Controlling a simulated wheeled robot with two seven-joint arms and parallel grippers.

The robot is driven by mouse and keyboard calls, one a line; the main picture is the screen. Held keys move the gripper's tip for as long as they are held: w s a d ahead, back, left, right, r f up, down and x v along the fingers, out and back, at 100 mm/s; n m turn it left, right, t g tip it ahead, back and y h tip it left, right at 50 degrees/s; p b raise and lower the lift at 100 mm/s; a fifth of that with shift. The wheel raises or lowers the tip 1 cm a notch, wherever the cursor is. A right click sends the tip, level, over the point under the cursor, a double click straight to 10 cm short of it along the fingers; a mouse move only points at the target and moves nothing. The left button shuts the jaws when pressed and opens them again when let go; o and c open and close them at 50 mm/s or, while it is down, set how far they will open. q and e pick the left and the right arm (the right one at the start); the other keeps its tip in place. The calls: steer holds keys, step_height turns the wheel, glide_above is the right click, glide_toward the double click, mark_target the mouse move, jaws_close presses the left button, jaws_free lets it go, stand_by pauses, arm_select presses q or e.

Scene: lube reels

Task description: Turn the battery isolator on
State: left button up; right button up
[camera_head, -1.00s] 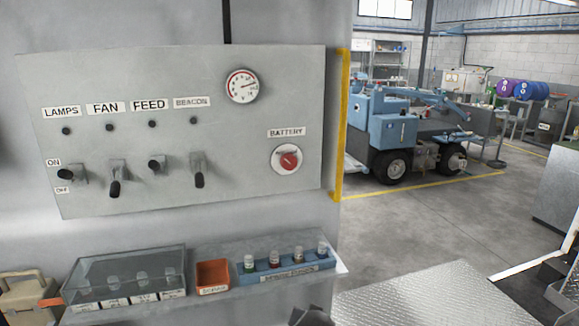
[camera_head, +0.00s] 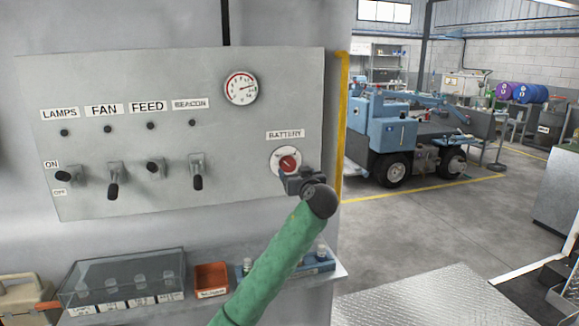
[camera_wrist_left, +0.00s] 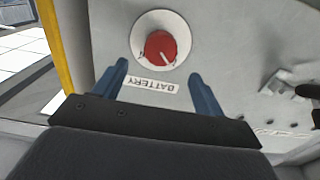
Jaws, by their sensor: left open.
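The battery isolator is a red round knob (camera_head: 289,162) on a white disc, under the BATTERY label on the grey panel (camera_head: 230,130). In the left wrist view the red knob (camera_wrist_left: 161,46) shows upside down with a pale pointer mark, above the BATTERY label in the picture. My left gripper (camera_head: 290,178) is just in front of and below the knob in the head view. In the left wrist view its two blue fingers (camera_wrist_left: 158,78) are spread apart with nothing between them, short of the knob. The fingertips are partly hidden in the head view. My right gripper is not in view.
Several lever switches (camera_head: 113,180) sit to the left on the panel, with a round gauge (camera_head: 241,88) above. A shelf below holds a clear-covered box (camera_head: 125,275) and an orange bin (camera_head: 211,278). A yellow edge strip (camera_head: 341,125) borders the panel's right side.

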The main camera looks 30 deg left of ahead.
mark_target(289, 164)
arm_select(q)
steer(key=p+x, duration=0.1)
steer(key=x, duration=0.4)
steer(key=shift+r+p, duration=0.2)
steer(key=shift+p, duration=0.1)
steer(key=shift+x, duration=1)
steer(key=shift+w+a+f+p, duration=0.15)
steer(key=shift+w+f+p, duration=0.05)
steer(key=shift+p, duration=0.1)
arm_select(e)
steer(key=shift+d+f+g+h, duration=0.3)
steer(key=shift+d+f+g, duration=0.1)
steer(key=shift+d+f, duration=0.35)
arm_select(q)
steer(key=c, duration=1)
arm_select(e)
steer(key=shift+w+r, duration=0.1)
